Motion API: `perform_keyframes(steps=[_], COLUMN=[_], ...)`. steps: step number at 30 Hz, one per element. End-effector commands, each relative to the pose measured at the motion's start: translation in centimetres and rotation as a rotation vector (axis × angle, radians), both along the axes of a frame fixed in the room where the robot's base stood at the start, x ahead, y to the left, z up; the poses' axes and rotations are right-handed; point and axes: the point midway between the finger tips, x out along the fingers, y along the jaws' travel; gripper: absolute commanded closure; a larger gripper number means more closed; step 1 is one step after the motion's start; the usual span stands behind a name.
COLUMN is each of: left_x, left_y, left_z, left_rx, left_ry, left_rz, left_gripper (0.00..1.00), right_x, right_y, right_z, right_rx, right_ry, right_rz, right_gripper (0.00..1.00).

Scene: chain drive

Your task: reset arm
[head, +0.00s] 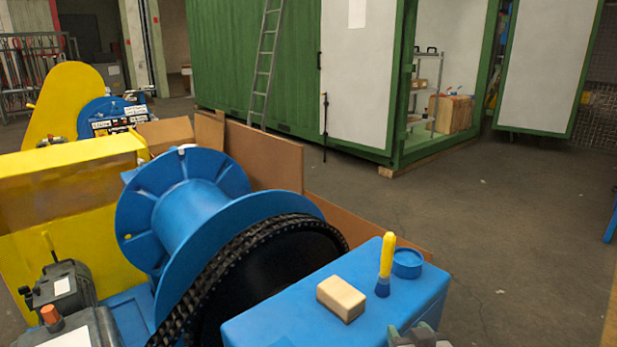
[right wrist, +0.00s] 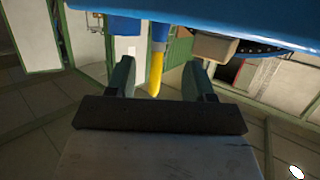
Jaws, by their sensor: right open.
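My right gripper (head: 418,337) shows only in part at the bottom edge of the head view, in front of the blue box top. In the right wrist view, which looks upside down, its two fingers (right wrist: 157,78) are apart with nothing clamped between them. The black chain (head: 215,265) runs around a large dark wheel (head: 265,285) beside the blue drum (head: 190,215). The lower part of the wheel is hidden. My left gripper is not in view.
Yellow machinery (head: 70,190) and a motor (head: 66,290) stand left.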

Motion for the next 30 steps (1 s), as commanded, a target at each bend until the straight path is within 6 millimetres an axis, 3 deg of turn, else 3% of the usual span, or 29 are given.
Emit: perform_keyframes(steps=[1,3,6,12,21,30], left_x=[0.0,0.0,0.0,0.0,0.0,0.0], left_y=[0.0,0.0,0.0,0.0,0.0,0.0], left_z=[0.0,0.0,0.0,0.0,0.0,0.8], left_rx=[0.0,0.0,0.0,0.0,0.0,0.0], left_ry=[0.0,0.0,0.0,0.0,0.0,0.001], left_rz=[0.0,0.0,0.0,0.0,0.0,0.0], left_gripper=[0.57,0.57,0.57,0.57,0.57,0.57], right_x=[-3.0,-6.9,-11.6,-18.8,-27.8,-25.7], right_y=[0.1,0.1,0.1,0.2,0.4,0.6], right_z=[-2.8,-5.5,-8.2,-10.9,-12.1,-18.5], right_rx=[-0.008,-0.025,-0.045,-0.07,-0.093,-0.095], right_ry=[0.116,0.264,0.434,0.678,0.963,0.984], right_rz=[0.0,0.004,0.017,0.052,0.115,0.118], right_gripper=[0.47,0.47,0.47,0.47,0.47,0.47])
